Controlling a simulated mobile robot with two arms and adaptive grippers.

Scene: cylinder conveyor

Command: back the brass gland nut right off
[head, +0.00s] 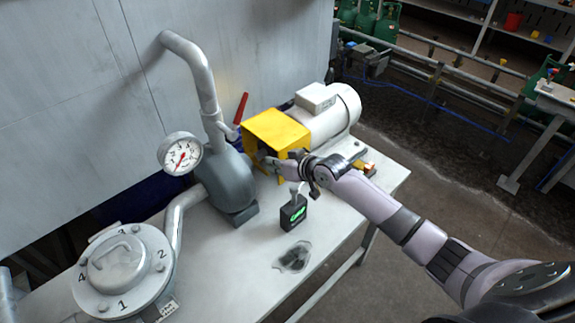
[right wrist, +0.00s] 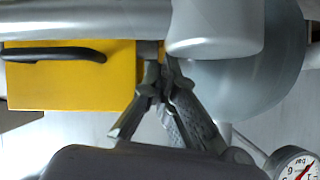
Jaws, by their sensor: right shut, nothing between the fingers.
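The grey pump (head: 228,180) stands on the bench, with the yellow guard (head: 278,128) and the motor to its right. My right gripper (head: 264,160) reaches in from the right at the gap between pump and guard. Its fingers are shut with nothing between them. In the right wrist view the fingertips (right wrist: 163,75) meet beside the guard's edge (right wrist: 70,80) and the grey rounded pump body (right wrist: 250,80). I cannot make out the brass gland nut clearly; the fingers cover the gap. My left gripper is not in view.
A pale motor (head: 330,115) sits behind the guard. A pressure gauge (head: 180,154) and a round numbered flange cover (head: 122,268) are at left. A small black device with a green display (head: 293,212) and a dark wet patch (head: 293,257) are on the bench (head: 335,225).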

